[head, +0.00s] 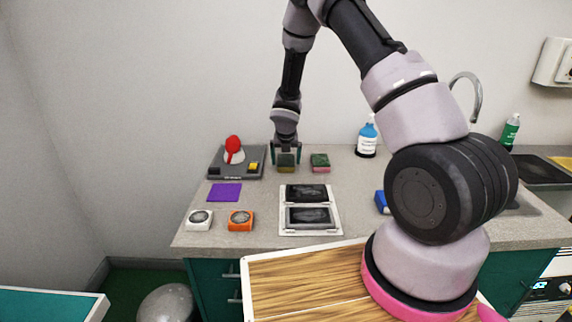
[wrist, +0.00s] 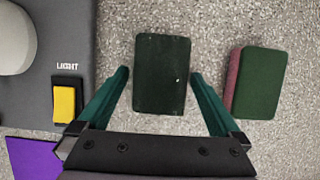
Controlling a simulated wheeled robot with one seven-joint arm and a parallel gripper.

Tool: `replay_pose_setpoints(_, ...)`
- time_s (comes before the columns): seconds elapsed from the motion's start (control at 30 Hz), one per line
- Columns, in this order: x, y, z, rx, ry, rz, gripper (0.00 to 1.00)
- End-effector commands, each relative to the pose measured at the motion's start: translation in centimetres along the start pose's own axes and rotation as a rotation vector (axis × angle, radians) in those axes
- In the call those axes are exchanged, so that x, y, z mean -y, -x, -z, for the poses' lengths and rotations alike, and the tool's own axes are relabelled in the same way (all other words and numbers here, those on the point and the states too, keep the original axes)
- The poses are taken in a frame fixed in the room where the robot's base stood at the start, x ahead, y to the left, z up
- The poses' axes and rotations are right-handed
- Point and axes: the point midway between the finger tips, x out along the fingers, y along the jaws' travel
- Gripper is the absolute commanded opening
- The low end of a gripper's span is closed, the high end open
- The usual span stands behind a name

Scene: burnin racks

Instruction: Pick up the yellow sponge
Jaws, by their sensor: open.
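The yellow sponge (head: 286,168) stands on the grey counter at the back, with a dull yellow side and a dark scouring top. In the wrist view only its dark green top (wrist: 162,60) shows, and its yellow part is hidden. My gripper (head: 286,160) is open and points down at the sponge. In the wrist view its two teal fingers (wrist: 159,76) are on the left and right of the sponge, with a gap on each side. The frames do not clearly show how far the fingertips are above the counter.
A pink sponge with a green top (head: 320,163) sits just right; it also shows in the wrist view (wrist: 258,83). A dark device with a yellow switch (wrist: 66,102) is close on the left. A purple cloth (head: 224,192) and a white-framed panel (head: 311,232) lie nearer.

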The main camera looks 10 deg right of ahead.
Motion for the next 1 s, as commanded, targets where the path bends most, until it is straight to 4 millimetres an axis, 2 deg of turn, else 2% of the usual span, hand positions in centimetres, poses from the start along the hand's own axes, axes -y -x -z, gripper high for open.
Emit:
replay_pose_setpoints(0.1,0.1,-0.7,-0.1,0.001,-0.001,0.001,1.00)
replay_pose_setpoints(0.3,0.1,-0.7,-0.1,0.001,-0.001,0.001,1.00)
replay_pose_setpoints(0.37,0.1,-0.7,-0.1,0.001,-0.001,0.001,0.81)
replay_pose_setpoints(0.4,0.1,-0.7,-0.1,0.001,-0.001,0.001,0.66)
replay_pose_setpoints(0.5,0.1,-0.7,-0.1,0.001,-0.001,0.001,0.29)
replay_pose_setpoints(0.53,0.1,-0.7,-0.1,0.001,-0.001,0.001,0.29)
replay_pose_setpoints(0.57,0.1,-0.7,-0.1,0.001,-0.001,0.001,0.20)
replay_pose_setpoints(0.83,0.0,-0.3,-0.2,0.001,-0.002,-0.001,0.20)
replay_pose_setpoints(1.0,0.1,1.4,-1.0,0.003,-0.005,-0.001,0.20)
